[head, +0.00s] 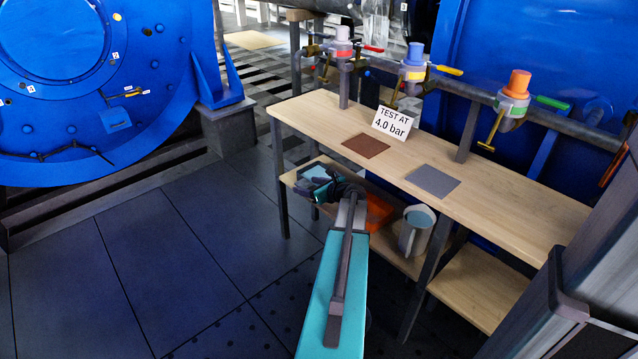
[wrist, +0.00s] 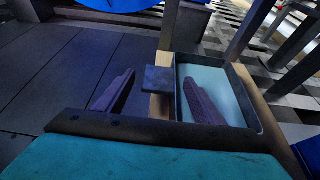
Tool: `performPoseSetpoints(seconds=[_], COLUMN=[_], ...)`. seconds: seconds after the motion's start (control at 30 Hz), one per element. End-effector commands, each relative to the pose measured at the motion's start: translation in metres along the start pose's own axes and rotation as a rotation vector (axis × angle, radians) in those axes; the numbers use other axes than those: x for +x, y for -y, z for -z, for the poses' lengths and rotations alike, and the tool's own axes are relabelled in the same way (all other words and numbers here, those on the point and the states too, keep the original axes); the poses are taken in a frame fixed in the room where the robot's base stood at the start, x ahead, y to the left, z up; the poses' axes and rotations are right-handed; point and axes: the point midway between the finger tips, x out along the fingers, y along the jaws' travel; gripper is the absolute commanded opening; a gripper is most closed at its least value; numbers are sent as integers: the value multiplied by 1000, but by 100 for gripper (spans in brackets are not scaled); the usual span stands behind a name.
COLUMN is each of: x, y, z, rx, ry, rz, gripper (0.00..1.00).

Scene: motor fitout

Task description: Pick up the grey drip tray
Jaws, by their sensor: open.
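The grey drip tray (wrist: 247,102) is on the left end of the bench's lower shelf, with a pale blue surface inside its dark rim. It also shows in the head view (head: 318,173), partly hidden by my gripper (head: 335,188). A flat dark tab (wrist: 160,79) stands out at the tray's left side in the wrist view. My gripper (wrist: 158,98) is open. Its right finger appears over the tray's inside and its left finger outside, with the tab between them in the picture. I cannot tell whether either finger touches the tray.
An orange object (head: 379,212) and a grey jug (head: 416,232) stand right of the tray on the lower shelf. The benchtop (head: 310,112) above carries a brown mat (head: 366,145), a grey mat (head: 433,181) and a "TEST AT 4.0 bar" sign (head: 393,123). Floor is clear at left.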

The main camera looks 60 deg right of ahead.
Motion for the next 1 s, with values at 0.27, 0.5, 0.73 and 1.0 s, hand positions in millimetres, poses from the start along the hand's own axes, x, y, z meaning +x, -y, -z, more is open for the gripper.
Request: performPoseSetpoints(seconds=[0.27, 0.5, 0.73, 1.0], x=[0, 0, -1, -2], y=[0, 0, 1, 1], z=[0, 0, -1, -4], rx=[0, 0, -1, -1], ry=[0, 0, 2, 2], rz=[0, 0, 1, 1], gripper=[59, 19, 0, 0])
